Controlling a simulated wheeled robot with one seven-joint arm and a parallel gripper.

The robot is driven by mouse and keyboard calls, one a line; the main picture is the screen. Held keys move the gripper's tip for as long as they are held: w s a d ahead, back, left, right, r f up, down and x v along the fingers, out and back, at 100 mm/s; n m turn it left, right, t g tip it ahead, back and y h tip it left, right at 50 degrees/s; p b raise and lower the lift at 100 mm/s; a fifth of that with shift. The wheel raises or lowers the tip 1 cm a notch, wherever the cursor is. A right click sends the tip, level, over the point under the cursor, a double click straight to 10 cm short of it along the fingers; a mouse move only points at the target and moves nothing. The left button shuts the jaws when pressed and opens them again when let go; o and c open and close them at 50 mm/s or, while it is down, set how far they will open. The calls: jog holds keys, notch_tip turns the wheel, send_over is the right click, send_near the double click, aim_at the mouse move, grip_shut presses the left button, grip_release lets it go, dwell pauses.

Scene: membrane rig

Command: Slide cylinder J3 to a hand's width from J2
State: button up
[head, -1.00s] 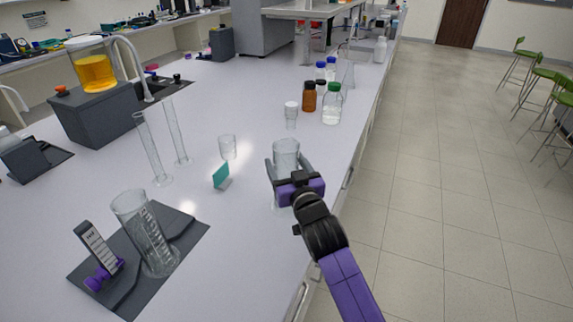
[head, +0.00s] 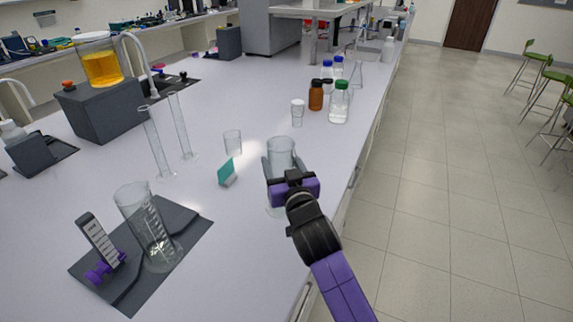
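A clear glass cylinder (head: 281,150) stands upright on the bench between the fingers of my gripper (head: 285,167), near the bench's right edge. The fingers sit against both sides of it; the purple gripper body hides part of its lower half. Two tall thin clear cylinders, one (head: 155,145) nearer and one (head: 181,128) farther, stand at the left. A wide graduated cylinder (head: 146,225) stands on a dark mat (head: 194,222) at the front left. I can read no J2 or J3 label on any of them.
A teal tent card (head: 227,173) and a small clear beaker (head: 232,143) stand left of the held cylinder. A small clear cup (head: 297,113), a brown bottle (head: 315,96) and a green-capped bottle (head: 339,103) stand beyond it. A card holder (head: 97,240) stands on the mat.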

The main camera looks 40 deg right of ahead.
jog(key=shift+w+a+b, duration=0.25)
jog(key=shift+a+b, duration=0.2)
jog(key=shift+a, duration=0.3)
jog(key=shift+w+a+b, duration=0.25)
jog(key=shift+a+b, duration=0.2)
jog(key=shift+a, duration=0.25)
jog(key=w+a+b, duration=0.2)
jog(key=a+b, duration=0.1)
jog(key=a, duration=0.2)
jog(key=shift+a, duration=0.45)
dwell(0.4)
jog(key=shift+w+a+b, duration=0.3)
jog(key=shift+a+b, duration=0.2)
jog(key=shift+a, duration=0.4)
jog(key=shift+w+a+b, duration=0.35)
jog(key=shift+a+b, duration=0.1)
jog(key=shift+a, duration=0.45)
jog(key=shift+w+a+b, duration=0.3)
jog(key=shift+a+b, duration=0.2)
jog(key=shift+a, duration=0.5)
